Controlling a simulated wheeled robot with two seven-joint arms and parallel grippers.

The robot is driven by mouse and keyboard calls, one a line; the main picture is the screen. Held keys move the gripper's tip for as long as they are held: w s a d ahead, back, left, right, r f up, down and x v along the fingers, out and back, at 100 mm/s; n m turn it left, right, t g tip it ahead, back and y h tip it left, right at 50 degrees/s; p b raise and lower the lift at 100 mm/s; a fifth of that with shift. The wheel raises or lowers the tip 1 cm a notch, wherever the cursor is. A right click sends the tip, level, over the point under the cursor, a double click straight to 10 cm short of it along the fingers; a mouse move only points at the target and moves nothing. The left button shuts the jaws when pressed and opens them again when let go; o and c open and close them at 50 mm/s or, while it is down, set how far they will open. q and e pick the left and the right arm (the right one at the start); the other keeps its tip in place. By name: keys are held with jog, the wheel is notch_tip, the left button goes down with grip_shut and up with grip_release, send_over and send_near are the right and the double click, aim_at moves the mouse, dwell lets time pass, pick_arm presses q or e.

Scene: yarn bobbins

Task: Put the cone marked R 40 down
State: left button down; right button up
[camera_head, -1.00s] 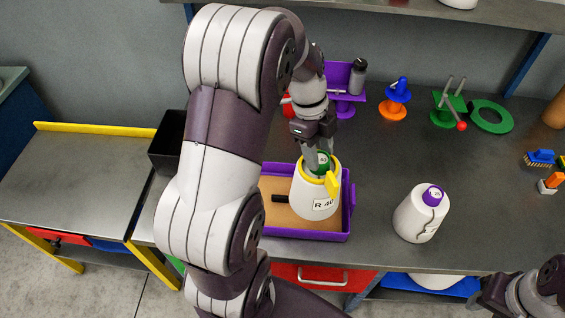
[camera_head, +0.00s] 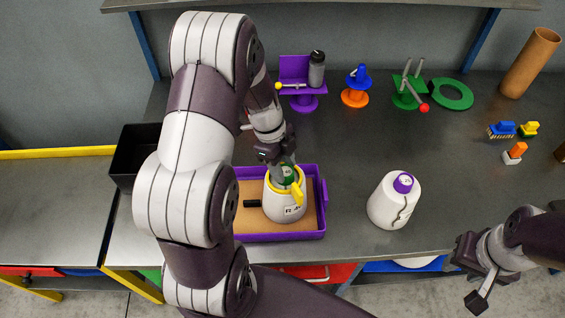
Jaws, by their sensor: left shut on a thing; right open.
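The cone marked R 40 (camera_head: 283,211) is white with a yellow rim and a green top. It is upright in the right part of the purple tray (camera_head: 278,236), which has a brown floor. I cannot tell whether its base touches that floor. My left gripper (camera_head: 284,172) points down and is shut on the top of the cone; its fingertips are partly hidden there. My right gripper (camera_head: 475,276) is open and empty at the lower right, by the table's front edge.
A white cone with a purple top (camera_head: 394,201) stands right of the tray. A black bin (camera_head: 136,153) is at the left. Purple (camera_head: 303,85), orange-blue (camera_head: 356,88) and green (camera_head: 408,92) stands are at the back. The table between the tray and the white cone is clear.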

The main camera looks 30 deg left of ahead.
pick_arm(q)
jog(key=c, duration=0.5)
grip_release()
jog(key=shift+s, duration=0.1)
